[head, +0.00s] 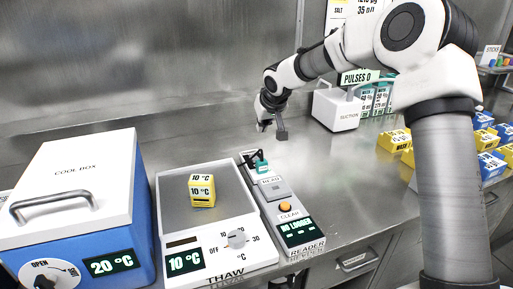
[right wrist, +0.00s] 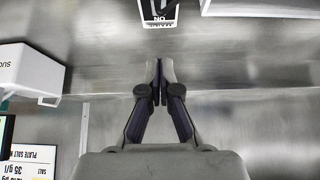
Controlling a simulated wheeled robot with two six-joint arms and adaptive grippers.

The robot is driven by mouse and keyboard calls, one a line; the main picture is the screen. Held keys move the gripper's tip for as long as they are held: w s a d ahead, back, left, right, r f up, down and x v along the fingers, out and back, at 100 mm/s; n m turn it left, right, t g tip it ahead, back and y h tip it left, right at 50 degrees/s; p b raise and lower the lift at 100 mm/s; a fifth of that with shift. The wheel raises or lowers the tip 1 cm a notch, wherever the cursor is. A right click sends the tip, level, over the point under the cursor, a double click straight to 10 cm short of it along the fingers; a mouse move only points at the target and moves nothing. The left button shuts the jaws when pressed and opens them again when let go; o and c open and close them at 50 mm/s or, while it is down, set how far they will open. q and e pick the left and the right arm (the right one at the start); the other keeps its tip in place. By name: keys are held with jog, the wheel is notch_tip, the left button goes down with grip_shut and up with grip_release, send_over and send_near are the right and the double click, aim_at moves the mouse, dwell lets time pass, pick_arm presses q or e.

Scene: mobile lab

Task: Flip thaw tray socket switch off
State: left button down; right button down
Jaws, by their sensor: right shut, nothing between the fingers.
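The thaw tray (head: 206,215) stands on the bench in the head view, with its dial between OFF and 30 and its display at 10 °C. A yellow block (head: 202,190) marked 10 °C sits in it. In the right wrist view, a dark-edged unit (right wrist: 158,12) with inverted lettering that seems to read THAW and ON is cut off at the top edge. Its switch lever is not clear. My right gripper (right wrist: 160,80) is shut and empty, apart from that unit. In the head view my right gripper (head: 272,128) is above the bench, behind the reader. My left gripper is not in view.
The cool box (head: 78,175) stands left of the tray and the reader (head: 295,233) right of it. The white suction box (head: 336,108) stands at the back, beside my right arm. Yellow and blue boxes (head: 395,140) are at right. Bench between reader and suction box is clear.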

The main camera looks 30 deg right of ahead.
send_over(254, 157)
jog(key=s, duration=0.2)
notch_tip(254, 157, down, 8)
jog(key=shift+a+r+p, duration=0.1)
jog(key=shift+a+p, duration=0.05)
jog(key=shift+p, duration=0.25)
notch_tip(254, 157, down, 4)
jog(key=shift+f, duration=0.1)
jog(key=shift+s+a+f, duration=0.1)
jog(key=shift+s+f, duration=0.05)
jog(key=shift+f, duration=0.1)
